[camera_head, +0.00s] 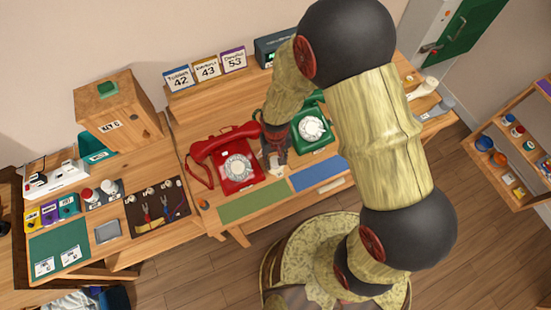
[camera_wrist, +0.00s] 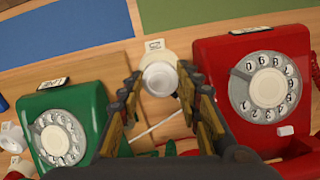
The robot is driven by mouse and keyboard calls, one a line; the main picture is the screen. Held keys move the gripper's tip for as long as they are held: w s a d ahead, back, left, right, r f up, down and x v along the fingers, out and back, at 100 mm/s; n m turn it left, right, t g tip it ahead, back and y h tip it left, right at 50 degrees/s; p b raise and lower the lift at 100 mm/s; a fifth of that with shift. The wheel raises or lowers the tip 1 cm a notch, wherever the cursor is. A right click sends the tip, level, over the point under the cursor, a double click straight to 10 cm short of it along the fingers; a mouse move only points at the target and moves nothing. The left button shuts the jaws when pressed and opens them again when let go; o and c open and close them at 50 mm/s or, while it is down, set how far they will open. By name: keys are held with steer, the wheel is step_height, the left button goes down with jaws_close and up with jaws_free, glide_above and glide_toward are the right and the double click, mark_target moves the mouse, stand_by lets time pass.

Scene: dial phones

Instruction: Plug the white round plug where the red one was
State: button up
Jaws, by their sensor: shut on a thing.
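A white round plug (camera_wrist: 160,75) is between the fingertips of my gripper (camera_wrist: 160,84) in the wrist view, and the gripper is shut on it. A thin pale cord (camera_wrist: 156,130) shows behind it. In the head view my gripper (camera_head: 276,155) is low over the wooden desk, between the red dial phone (camera_head: 228,160) and the green dial phone (camera_head: 311,130). The plug is small there and partly hidden by the gripper. A small label (camera_wrist: 154,45) lies just beyond the plug. I cannot make out a socket or a red plug.
A green mat (camera_head: 252,203) and a blue mat (camera_head: 320,174) lie along the desk's front. Number cards (camera_head: 207,70) stand on the back shelf. The left table holds a wooden key box (camera_head: 117,115), a white device (camera_head: 56,180) and a dark tool mat (camera_head: 157,207).

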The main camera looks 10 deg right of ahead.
steer(key=o, duration=1.1)
step_height(320, 180, up, 12)
stand_by(0.7)
steer(key=s+d+r+t+b, duration=0.1)
steer(key=s+d+r, duration=0.3)
steer(key=r, duration=0.4)
steer(key=s+d+r+m+t, duration=0.1)
steer(key=s+d+r, duration=0.3)
steer(key=r, duration=0.4)
steer(key=s+d+r+t+b, duration=0.1)
steer(key=s+d+r+t, duration=0.2)
steer(key=r, duration=0.5)
steer(key=shift+s+d+r+t+b, duration=0.3)
steer(key=shift+s+d+r+b, duration=0.05)
steer(key=shift+s+d, duration=0.2)
